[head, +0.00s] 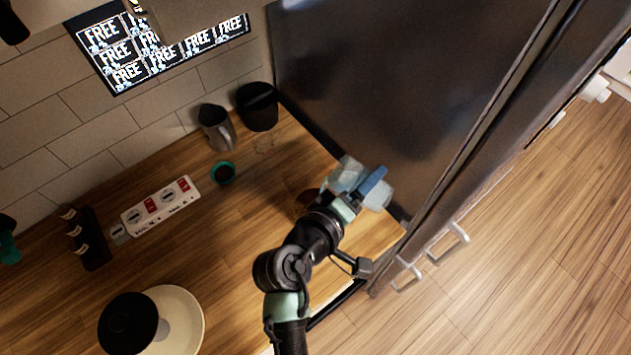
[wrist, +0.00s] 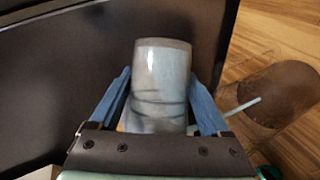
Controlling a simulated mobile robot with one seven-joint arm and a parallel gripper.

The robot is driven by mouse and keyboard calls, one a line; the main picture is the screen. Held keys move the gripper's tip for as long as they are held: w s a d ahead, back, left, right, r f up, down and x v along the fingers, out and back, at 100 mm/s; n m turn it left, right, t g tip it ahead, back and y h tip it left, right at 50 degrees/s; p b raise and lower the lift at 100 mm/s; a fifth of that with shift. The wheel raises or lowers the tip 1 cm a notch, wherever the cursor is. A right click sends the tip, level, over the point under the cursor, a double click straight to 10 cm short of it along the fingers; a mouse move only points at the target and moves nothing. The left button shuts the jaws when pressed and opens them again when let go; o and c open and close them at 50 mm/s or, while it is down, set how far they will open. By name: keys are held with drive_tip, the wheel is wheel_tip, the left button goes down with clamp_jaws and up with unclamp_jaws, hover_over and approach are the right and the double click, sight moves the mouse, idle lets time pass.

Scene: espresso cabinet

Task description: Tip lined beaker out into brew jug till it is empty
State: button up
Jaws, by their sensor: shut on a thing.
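My gripper (head: 364,190) is shut on the lined beaker (head: 347,172), a pale translucent cup, above the right end of the wooden counter beside a dark panel. In the wrist view my gripper (wrist: 158,88) has its blue fingers on both sides of the beaker (wrist: 160,75), whose dark lines show on its wall. I cannot tell how much is in it. A clear, brown-tinted vessel (wrist: 284,95) with a pale stick across it is at right in the wrist view, apart from the beaker; it looks like the brew jug. In the head view a brown round shape (head: 305,197) is partly hidden by my arm.
A grey pitcher (head: 216,128), a black canister (head: 258,106), a teal cup (head: 222,173) and a faint clear glass (head: 265,144) stand near the wall. A white power strip (head: 160,206) lies left. The tall dark panel (head: 400,80) borders the counter at right.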

drive_tip(key=shift+a+f+n+h+b, duration=0.15)
drive_tip(key=shift+n+h+b, duration=0.15)
drive_tip(key=shift+n+b, duration=0.1)
idle(0.5)
drive_tip(key=shift+w+a+r+n+h, duration=0.4)
drive_tip(key=shift+a+r+n+h, duration=0.15)
drive_tip(key=shift+a, duration=0.2)
idle(0.6)
drive_tip(key=shift+w+a+r+n+h+p, duration=0.1)
drive_tip(key=shift+a+r+n+h+p, duration=0.2)
drive_tip(key=shift+n, duration=0.35)
idle(0.8)
